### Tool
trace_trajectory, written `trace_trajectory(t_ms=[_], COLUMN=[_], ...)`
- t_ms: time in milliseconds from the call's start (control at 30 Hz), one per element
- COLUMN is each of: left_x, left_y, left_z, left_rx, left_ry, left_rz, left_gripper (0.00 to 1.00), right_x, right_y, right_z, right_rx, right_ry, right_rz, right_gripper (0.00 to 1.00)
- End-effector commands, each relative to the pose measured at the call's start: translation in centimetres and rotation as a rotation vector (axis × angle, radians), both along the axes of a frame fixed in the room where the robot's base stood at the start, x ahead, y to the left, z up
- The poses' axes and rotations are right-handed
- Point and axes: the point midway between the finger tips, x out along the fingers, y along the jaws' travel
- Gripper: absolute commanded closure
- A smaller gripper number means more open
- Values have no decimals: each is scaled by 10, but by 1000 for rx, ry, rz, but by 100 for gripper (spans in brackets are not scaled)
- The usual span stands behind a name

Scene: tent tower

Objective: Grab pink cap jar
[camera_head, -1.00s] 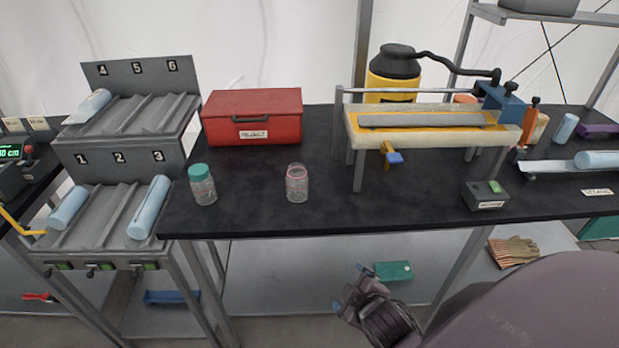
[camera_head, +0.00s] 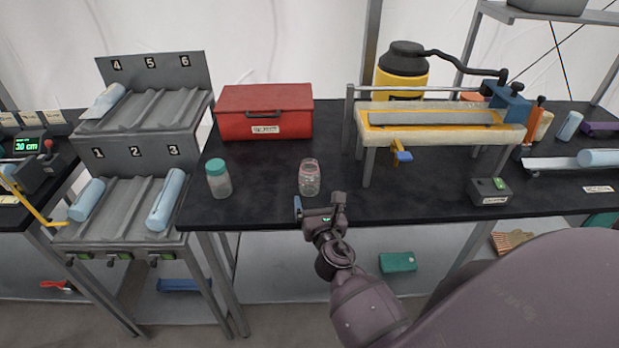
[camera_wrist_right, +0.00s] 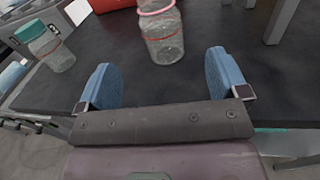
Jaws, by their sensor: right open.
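The pink cap jar (camera_head: 309,178) stands upright on the black table, a clear jar with a pink ring at its top. In the right wrist view the jar (camera_wrist_right: 162,36) is just beyond the fingertips, roughly centred between them, its top cut off by the frame. My right gripper (camera_head: 319,204) is at the table's front edge, just in front of the jar, open and empty. In the wrist view its two blue fingers (camera_wrist_right: 166,75) are spread apart. A second jar with a teal cap (camera_head: 218,180) stands to the left. My left gripper is not in view.
A red box (camera_head: 264,112) stands behind the jars. A yellow-topped press frame (camera_head: 440,118) stands to the right, with a leg near the jar. A grey numbered rack (camera_head: 125,205) with blue rolls is at left. The table between the two jars is clear.

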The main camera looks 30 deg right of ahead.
Motion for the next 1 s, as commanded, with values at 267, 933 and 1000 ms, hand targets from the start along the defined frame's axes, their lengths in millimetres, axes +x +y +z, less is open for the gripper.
trace_trajectory(t_ms=[267, 933, 1000], left_x=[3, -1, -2], left_y=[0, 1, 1], left_z=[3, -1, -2], left_rx=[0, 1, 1], left_ry=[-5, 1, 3], left_rz=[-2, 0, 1], left_gripper=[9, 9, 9], right_x=[30, 90, 96], right_y=[-7, -38, -40], right_z=[0, -1, -1], right_rx=[-53, -48, -47], right_ry=[14, 13, 14], right_rz=[20, 19, 19], right_gripper=[8, 8, 8])
